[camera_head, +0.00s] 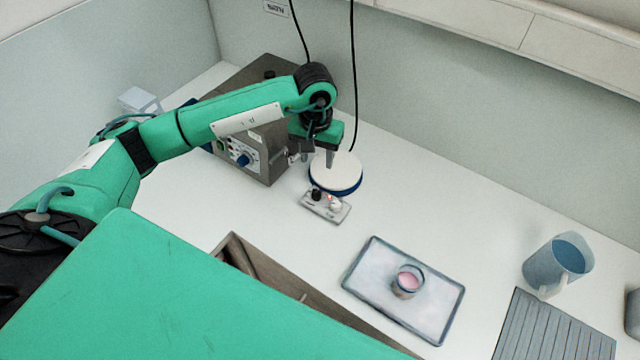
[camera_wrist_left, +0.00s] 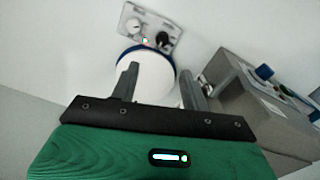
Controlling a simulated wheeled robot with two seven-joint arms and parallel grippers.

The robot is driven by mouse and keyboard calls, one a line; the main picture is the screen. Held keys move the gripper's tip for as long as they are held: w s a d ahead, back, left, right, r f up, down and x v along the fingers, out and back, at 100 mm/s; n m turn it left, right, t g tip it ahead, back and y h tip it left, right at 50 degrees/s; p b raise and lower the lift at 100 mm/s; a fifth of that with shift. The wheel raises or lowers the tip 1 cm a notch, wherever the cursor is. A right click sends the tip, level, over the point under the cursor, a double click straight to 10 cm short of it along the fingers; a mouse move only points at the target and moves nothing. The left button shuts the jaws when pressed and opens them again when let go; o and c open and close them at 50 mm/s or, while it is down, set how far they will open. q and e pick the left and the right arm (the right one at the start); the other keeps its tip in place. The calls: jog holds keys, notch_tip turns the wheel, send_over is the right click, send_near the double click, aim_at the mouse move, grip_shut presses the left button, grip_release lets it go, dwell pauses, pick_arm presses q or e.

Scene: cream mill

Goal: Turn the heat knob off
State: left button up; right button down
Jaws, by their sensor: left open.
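A round hotplate (camera_head: 345,172) with a white top and blue rim stands on the bench. Its small light-grey control panel (camera_head: 325,213) juts out at the front with a black knob (camera_head: 316,193), a white knob (camera_head: 336,203) and a lit red light. The wrist view shows the black knob (camera_wrist_left: 163,41) and white knob (camera_wrist_left: 134,26) beyond the plate; their labels are too small to read. My left gripper (camera_head: 318,158) is open and empty over the plate, pointing down, with its fingers (camera_wrist_left: 158,78) apart and clear of both knobs. My right gripper is out of view.
A grey-brown machine (camera_head: 275,165) with a blue knob and tap stands close beside my left gripper. A tray (camera_head: 365,287) holds a cup of pink liquid (camera_head: 408,282). A blue jug (camera_head: 556,262) and ribbed mat (camera_head: 545,330) are at right. Black cables hang behind the plate.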

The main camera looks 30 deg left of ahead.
aim_at(316, 192)
pick_arm(q)
notch_tip(316, 192, down, 13)
jog(key=p, duration=0.6)
jog(key=shift+s+a+r, duration=0.1)
jog(key=shift+r, duration=0.1)
jog(key=shift+f, duration=0.5)
jog(key=c, duration=1)
